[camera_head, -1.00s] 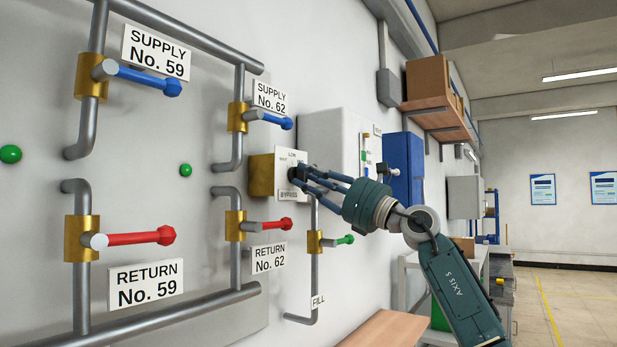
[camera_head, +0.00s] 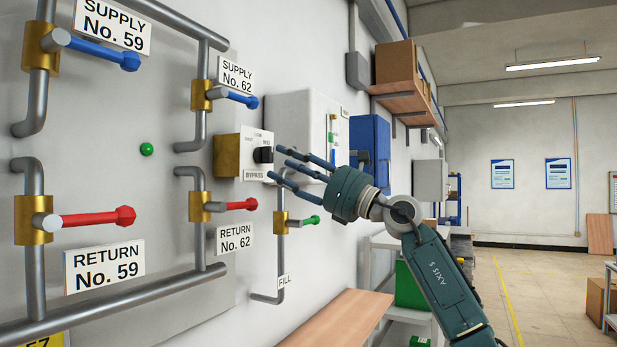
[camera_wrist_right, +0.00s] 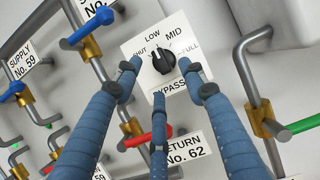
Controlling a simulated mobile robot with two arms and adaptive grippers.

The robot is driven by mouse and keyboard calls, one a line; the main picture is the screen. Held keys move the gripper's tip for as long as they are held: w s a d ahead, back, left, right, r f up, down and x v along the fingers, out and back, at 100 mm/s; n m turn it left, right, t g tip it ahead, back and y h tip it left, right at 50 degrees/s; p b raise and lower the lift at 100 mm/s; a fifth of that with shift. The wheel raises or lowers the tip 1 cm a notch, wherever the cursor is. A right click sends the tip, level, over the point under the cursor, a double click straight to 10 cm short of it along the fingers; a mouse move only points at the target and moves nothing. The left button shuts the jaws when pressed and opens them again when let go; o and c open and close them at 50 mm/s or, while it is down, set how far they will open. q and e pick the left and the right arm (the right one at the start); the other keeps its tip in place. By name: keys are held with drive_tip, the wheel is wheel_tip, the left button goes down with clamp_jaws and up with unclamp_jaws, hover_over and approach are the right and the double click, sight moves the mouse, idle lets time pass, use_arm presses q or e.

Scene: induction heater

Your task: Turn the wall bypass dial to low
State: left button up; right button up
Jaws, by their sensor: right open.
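The bypass dial is a black knob (camera_head: 263,155) on a white plate (camera_head: 257,174) in front of a brass block on the wall. In the right wrist view the knob (camera_wrist_right: 163,62) sits among the marks SHUT, LOW, MID and FULL; its pointer seems turned toward the upper part, but I cannot tell exactly which mark it meets. My left gripper is out of view.
A green fill handle (camera_head: 303,222) is below my right gripper. A grey wall box (camera_head: 290,105) stands just behind.

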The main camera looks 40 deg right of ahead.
drive_tip(key=v, duration=0.8)
drive_tip(key=shift+d, duration=0.1)
drive_tip(key=shift+f, duration=0.1)
